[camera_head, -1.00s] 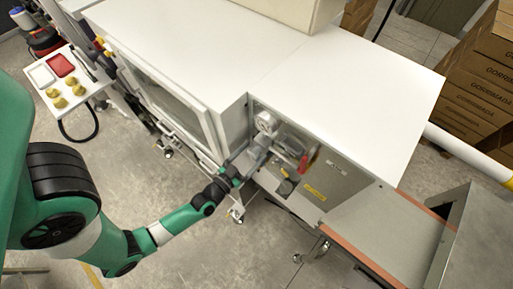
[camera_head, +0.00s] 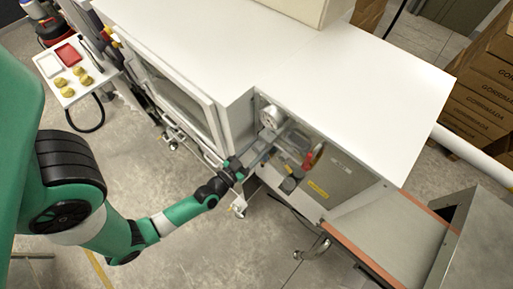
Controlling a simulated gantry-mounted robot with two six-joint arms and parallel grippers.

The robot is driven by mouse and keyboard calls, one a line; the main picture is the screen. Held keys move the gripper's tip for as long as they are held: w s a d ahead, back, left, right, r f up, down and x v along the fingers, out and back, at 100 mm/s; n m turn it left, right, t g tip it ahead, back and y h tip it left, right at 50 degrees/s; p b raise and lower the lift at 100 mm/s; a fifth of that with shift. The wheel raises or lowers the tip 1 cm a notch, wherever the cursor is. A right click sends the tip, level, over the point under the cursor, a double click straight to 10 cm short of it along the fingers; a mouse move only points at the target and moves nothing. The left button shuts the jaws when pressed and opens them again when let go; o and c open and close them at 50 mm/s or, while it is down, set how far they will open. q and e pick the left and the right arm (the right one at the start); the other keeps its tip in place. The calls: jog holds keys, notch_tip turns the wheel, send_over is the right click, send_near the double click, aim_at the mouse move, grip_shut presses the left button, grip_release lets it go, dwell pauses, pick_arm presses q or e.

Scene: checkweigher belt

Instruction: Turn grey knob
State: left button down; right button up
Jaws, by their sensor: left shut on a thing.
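My left gripper (camera_head: 277,136) reaches from the left to the control panel on the machine's front. It is shut at the panel, just below the round gauge. The grey knob is mostly hidden by the fingers, and its angle cannot be made out. A red handle (camera_head: 313,157) sits to the right of the fingers. A dark round part (camera_head: 290,184) shows below them. My right gripper is not in view.
A white gauge (camera_head: 271,116) sits just above my fingers. The machine's white top (camera_head: 350,90) overhangs the panel. A belt (camera_head: 392,228) with an orange edge lies to the right. A cart with a red tray (camera_head: 68,54) stands far left. Cartons (camera_head: 485,90) are stacked at right.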

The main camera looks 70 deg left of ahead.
pick_arm(q)
jog(key=shift+n, duration=0.3)
jog(key=n+b, duration=0.1)
jog(key=n, duration=0.2)
jog(key=shift+f+n, duration=0.1)
jog(key=shift+n, duration=0.3)
jog(key=n+b, duration=0.1)
jog(key=n, duration=0.3)
jog(key=shift+c, duration=1.5)
grip_release()
